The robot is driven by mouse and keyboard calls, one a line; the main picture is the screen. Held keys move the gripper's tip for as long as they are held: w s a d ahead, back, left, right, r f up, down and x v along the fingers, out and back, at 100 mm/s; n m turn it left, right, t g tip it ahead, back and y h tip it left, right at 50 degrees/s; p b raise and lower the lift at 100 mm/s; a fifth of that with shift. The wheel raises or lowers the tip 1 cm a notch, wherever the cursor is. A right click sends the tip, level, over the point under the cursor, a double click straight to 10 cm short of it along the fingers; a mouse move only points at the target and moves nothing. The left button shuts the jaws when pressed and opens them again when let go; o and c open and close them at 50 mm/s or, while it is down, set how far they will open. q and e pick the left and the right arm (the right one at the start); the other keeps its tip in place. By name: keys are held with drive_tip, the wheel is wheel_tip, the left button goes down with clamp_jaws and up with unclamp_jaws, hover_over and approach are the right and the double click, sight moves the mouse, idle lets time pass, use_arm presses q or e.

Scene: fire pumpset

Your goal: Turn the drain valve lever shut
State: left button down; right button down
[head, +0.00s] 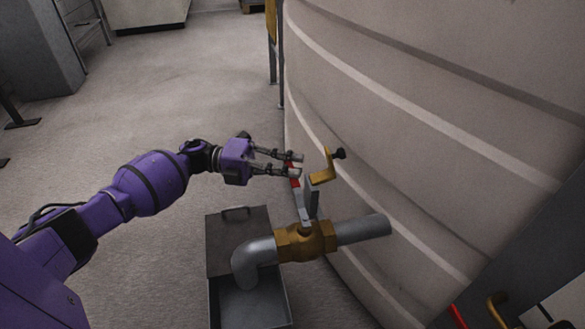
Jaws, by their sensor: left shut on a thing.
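The drain valve is a brass body (306,240) on a grey pipe that comes out of the big pale tank. Its lever (308,200) is a grey metal strip that rises from the top of the valve, with a red part showing at the fingers. My left gripper (293,165) reaches in from the left and is shut on the lever at this red part, which the fingers partly hide. A yellow bracket (322,172) with a black knob stands right beside the lever's upper end. My right gripper is not in view.
The pale ribbed tank (420,130) fills the right side, close behind the valve. The pipe's elbow (250,262) bends down over an open grey box (240,312) on the floor. Bare floor lies to the left. A red bar and a brass-coloured hook show at lower right.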

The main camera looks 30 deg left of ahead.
use_arm(q)
drive_tip(key=shift+d, duration=0.1)
drive_tip(key=c, duration=1.9)
unclamp_jaws()
drive_tip(key=shift+w, duration=0.1)
drive_tip(key=v, duration=1.2)
drive_tip(key=shift+f, duration=0.1)
